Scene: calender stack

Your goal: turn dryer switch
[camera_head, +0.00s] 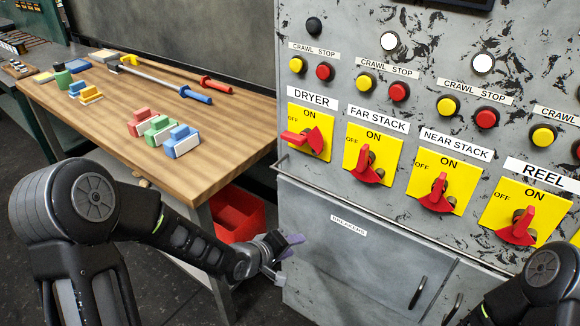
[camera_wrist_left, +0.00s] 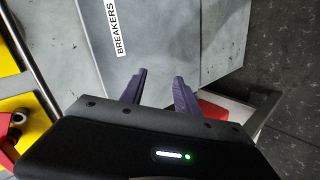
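The dryer switch (camera_head: 305,138) is a red rotary handle on a yellow ON/OFF plate under the DRYER label (camera_head: 312,98), at the left end of the switch row. Its handle lies nearly level, with its end toward OFF. My left gripper (camera_head: 290,252) is below the dryer plate, in front of the lower cabinet edge, apart from the switch. In the left wrist view its two purple fingers (camera_wrist_left: 160,90) are spread with nothing between them. Part of a red switch shows at that view's left edge. Of my right arm only dark links show at the lower right; its gripper is out of view.
The far stack (camera_head: 367,164), near stack (camera_head: 438,192) and reel (camera_head: 521,224) switches stand to the right. A thin rail (camera_head: 330,187) runs below the plates, above the breakers door (camera_head: 335,255). A wooden table (camera_head: 120,125) with blocks and rods stands left, with a red bin (camera_head: 237,212) beneath.

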